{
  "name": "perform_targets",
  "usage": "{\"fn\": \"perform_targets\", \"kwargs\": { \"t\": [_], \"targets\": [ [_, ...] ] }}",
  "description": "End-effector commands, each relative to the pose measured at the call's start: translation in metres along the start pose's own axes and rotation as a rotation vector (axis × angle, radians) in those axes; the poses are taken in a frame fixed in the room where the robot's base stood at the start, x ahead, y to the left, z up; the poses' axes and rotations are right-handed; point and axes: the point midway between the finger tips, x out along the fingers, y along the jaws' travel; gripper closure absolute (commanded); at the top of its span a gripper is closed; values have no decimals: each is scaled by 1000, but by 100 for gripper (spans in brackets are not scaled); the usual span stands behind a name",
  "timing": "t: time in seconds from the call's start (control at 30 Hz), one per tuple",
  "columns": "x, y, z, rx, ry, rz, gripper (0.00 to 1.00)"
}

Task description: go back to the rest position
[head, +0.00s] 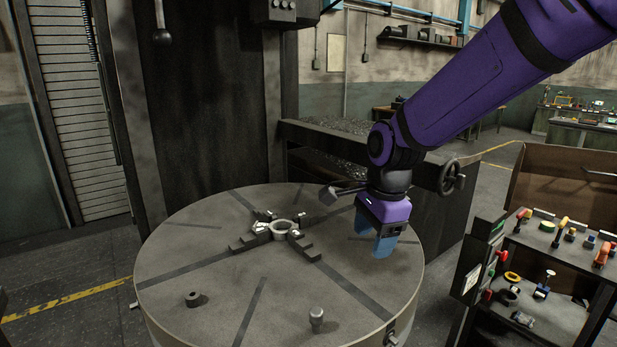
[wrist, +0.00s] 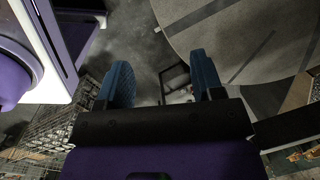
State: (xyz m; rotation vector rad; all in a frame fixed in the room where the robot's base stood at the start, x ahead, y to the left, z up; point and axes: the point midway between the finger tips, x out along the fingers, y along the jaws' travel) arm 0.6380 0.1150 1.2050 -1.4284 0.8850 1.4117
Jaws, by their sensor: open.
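My gripper (head: 383,238) hangs from the purple arm over the right part of the round machine table (head: 190,250), with its blue fingers pointing down. In the wrist view my gripper (wrist: 166,80) shows two blue fingers spread apart with nothing between them, so it is open and empty. A pale ring-shaped casting (head: 283,228) sits at the table's centre among dark chuck jaws (head: 303,247). In the wrist view the table (wrist: 225,40) fills the upper right, and its edge curves past the fingers.
A small dark ring part (head: 193,299) and a short grey cylinder (head: 316,318) stand near the table's front edge. A tool cart (head: 545,265) with many small items stands at the right. A handwheel (head: 451,177) juts out behind the arm. A dark machine column (head: 200,100) rises at the back.

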Motion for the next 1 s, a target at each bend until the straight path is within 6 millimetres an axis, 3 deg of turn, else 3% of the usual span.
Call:
{"fn": "perform_targets", "kwargs": {
  "t": [0.03,0.2,0.5,0.8,1.0],
  "targets": [
    [-16,10,-11,-51,-3,-23,39],
    [-59,46,-40,-270,11,-85,39],
    [-115,121,-77,-657,111,-174,39],
    [-143,201,-93,-1028,281,-185,39],
    [-148,233,-95,-1189,367,-155,39]
  ]
}}
